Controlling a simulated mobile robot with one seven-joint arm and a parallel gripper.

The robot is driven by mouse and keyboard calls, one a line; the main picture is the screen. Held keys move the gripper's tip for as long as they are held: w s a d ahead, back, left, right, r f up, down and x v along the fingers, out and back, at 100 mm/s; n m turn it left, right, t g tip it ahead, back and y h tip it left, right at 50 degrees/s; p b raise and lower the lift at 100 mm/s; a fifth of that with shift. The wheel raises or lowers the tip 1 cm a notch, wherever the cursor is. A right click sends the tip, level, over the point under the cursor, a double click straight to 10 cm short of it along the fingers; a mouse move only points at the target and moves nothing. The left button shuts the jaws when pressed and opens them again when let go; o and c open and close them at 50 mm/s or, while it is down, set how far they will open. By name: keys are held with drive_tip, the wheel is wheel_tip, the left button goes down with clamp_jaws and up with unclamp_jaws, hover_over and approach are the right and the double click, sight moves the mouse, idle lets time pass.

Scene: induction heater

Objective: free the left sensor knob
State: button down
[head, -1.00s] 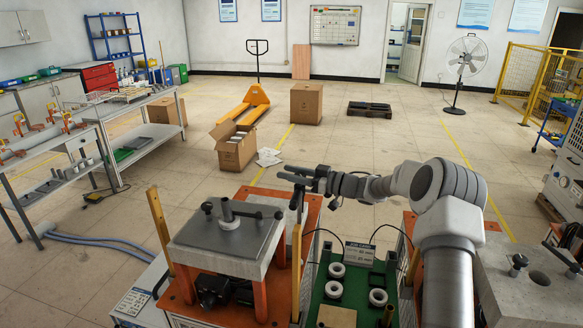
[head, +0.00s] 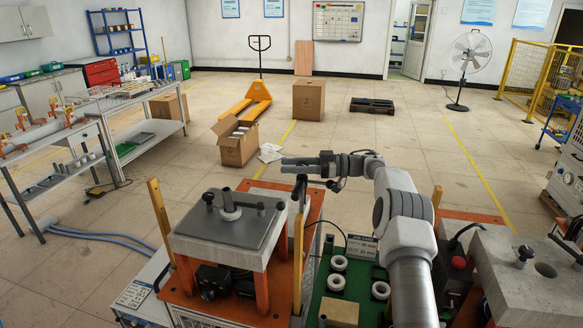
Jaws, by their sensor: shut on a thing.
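My gripper (head: 299,166) is above the right rear edge of the left heater, its fingers pointing left. It is shut on the top of a small dark upright part (head: 300,187), which seems to be the left sensor knob. Its lower end is hard to make out, so I cannot tell whether it is still joined to the heater. On the heater's grey top plate (head: 205,232) stand a pale ring with a dark post (head: 229,205) and a dark knob (head: 208,198).
Yellow posts (head: 160,222) stand at the heater's corners. A green board (head: 315,292) with white rings (head: 337,282) and a small sign lies to the right. Beyond is a second heater (head: 500,270) with a red button (head: 458,262).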

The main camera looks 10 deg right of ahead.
idle(0.7)
drive_tip(key=shift+c, duration=2.1)
unclamp_jaws()
drive_tip(key=shift+r, duration=0.15)
drive_tip(key=s+d+r+b, duration=0.1)
drive_tip(key=s+d+r, duration=0.4)
drive_tip(key=d+r, duration=0.5)
drive_tip(key=shift+s+r+b, duration=0.35)
drive_tip(key=shift+r+b, duration=0.05)
drive_tip(key=shift+d, duration=0.1)
